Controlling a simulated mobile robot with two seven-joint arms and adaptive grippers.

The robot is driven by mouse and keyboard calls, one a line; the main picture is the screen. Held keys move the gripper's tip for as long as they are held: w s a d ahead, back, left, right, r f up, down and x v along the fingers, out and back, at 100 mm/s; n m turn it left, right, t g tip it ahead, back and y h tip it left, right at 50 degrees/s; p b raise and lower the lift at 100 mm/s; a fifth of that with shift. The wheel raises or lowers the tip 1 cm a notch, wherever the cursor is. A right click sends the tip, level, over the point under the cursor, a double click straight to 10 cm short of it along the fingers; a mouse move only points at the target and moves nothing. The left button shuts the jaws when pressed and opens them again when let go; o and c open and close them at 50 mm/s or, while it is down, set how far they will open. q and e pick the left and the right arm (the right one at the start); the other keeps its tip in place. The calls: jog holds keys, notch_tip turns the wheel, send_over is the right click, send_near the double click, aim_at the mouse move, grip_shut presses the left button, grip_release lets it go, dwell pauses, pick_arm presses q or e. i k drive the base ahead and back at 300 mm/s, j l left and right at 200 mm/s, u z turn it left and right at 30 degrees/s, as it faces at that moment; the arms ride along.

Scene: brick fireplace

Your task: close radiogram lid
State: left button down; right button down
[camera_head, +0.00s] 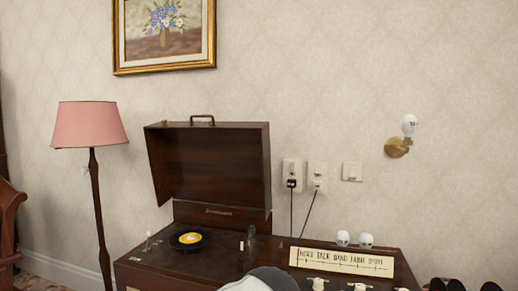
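The radiogram (150,273) is a dark brown wooden cabinet at the bottom centre. Its lid (215,165) stands open, tilted up at the back near the wall, with a brass handle (202,118) on its top edge. A black record with a yellow label (188,238) lies on the turntable under the raised lid. A white and dark grey rounded part, probably of my arm, covers part of the cabinet's front at the bottom edge. Neither of my grippers can be made out. Nothing is seen touching the lid.
A tuning dial panel (341,262) and white knobs sit right of the turntable. A floor lamp with a pink shade (90,125) stands left. Wall sockets (317,175) with cords, a brass wall light (398,147) and a framed painting (165,35) are behind. Dark rounded shapes at bottom right are unclear.

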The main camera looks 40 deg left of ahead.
aim_at(225, 163)
jog(key=u, duration=1.75)
